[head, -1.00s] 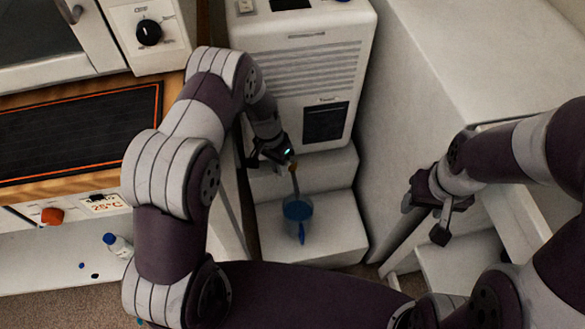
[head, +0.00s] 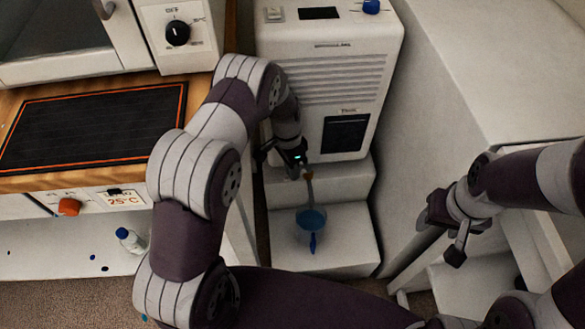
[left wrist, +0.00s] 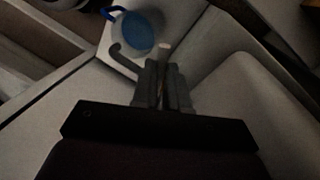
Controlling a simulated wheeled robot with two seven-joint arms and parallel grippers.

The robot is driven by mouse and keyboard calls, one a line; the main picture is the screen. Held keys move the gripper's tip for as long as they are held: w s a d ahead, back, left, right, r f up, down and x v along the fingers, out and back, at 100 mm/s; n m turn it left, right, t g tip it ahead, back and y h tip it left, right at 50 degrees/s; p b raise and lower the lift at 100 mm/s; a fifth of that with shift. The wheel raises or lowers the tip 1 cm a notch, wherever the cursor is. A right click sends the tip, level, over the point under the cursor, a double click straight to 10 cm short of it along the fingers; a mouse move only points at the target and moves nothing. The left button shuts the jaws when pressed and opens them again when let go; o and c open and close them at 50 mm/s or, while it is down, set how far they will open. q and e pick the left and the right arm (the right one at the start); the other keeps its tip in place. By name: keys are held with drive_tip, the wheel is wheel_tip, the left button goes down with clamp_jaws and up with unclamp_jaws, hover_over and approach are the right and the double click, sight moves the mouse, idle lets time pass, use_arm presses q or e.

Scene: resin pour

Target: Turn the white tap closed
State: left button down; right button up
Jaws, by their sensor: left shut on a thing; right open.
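My left gripper (head: 294,172) is at the front of the white machine, low down, by the tap. It is shut, and in the left wrist view its fingers (left wrist: 162,75) close around a pale stub (left wrist: 164,48), seemingly the tap's handle. The grey spout (head: 310,190) hangs beside the fingers and also shows, hooked, in the left wrist view (left wrist: 120,57). A cup with blue contents and a blue handle (head: 311,222) stands on the step below the spout. Whether liquid is flowing is too small to tell. My right gripper (head: 441,236) is open and empty, at the right.
The white machine (head: 330,75) stands on a white stepped stand (head: 345,245). At left are a black hot mat (head: 90,125), an orange knob (head: 69,207) and a small blue-capped bottle (head: 129,240). A white cabinet (head: 480,70) walls the right side.

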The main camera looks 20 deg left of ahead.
use_arm(q)
drive_tip(key=shift+w, duration=0.1)
drive_tip(key=c, duration=1.1)
unclamp_jaws()
drive_tip(key=shift+c, duration=0.2)
